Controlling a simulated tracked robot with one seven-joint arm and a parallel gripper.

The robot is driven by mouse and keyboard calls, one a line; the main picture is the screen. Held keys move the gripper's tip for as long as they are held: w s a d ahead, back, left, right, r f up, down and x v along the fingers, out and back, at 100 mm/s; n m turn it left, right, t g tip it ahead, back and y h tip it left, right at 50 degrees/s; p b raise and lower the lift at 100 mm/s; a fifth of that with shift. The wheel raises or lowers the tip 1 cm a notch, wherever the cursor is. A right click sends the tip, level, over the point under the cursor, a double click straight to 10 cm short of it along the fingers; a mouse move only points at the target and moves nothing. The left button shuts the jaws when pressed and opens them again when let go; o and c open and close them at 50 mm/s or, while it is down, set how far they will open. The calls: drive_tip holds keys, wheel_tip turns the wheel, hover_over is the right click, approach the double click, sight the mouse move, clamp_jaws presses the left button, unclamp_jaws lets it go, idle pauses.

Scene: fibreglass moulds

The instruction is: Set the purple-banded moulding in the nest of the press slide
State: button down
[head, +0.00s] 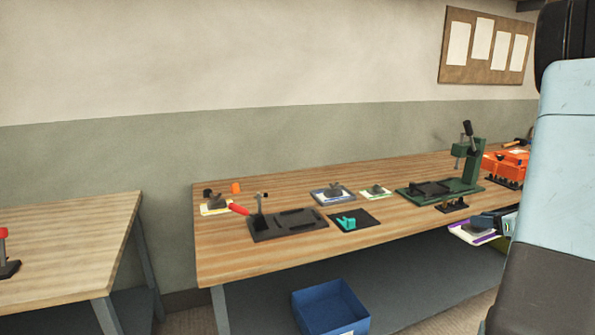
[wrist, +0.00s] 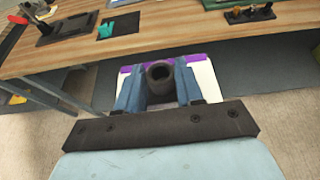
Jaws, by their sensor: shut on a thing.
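The purple-banded moulding (head: 470,234) is a pale plate with a purple band and a dark round boss. My gripper (head: 492,224) is shut on it and holds it in the air off the bench's front edge. In the wrist view, the purple-banded moulding (wrist: 205,73) lies beyond the blue fingers of my gripper (wrist: 160,90), which close on the grey boss. The green press (head: 463,160) stands at the bench's right, its lever upright. The dark press slide (head: 428,189) lies on the green base, left of the column. Its nest is too small to make out.
A small dark stand (head: 452,206) with several pegs stands before the press. An orange bin (head: 505,165) is right of it. Other mouldings (head: 332,195), a red-handled clamp fixture (head: 290,225) and a teal clamp (head: 346,223) occupy the bench. A blue bin (head: 330,306) stands below.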

drive_tip(key=w+a+f, duration=0.3)
drive_tip(key=w+a, duration=0.2)
drive_tip(key=a, duration=0.5)
drive_tip(key=w+a+f, duration=0.3)
drive_tip(key=w+a, duration=0.2)
drive_tip(key=a, duration=0.4)
drive_tip(key=w+a+f, duration=0.3)
drive_tip(key=w+a, duration=0.2)
drive_tip(key=a, duration=0.5)
drive_tip(key=shift+w+a+m+h, duration=0.3)
drive_tip(key=shift+m+h, duration=0.1)
drive_tip(key=shift+s, duration=0.1)
